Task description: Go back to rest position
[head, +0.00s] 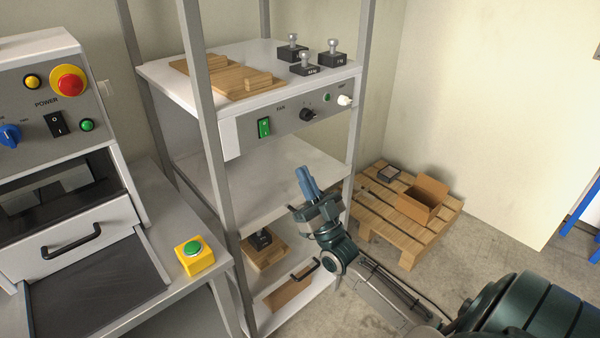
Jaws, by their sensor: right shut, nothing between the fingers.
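My right gripper (306,184) is in the middle of the head view, with its blue fingers closed together and nothing between them. It points up and away, in front of the rack's middle shelf (285,172). My right arm comes in from the lower right and covers part of the rack's lower right side. My left gripper does not show.
The rack's grey posts (207,110) stand close left of the gripper. A control unit (240,122) with black weights (332,54) on top is above. A pallet (408,228) holds an open cardboard box (421,200). A machine (60,160) and yellow button box (194,256) are left.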

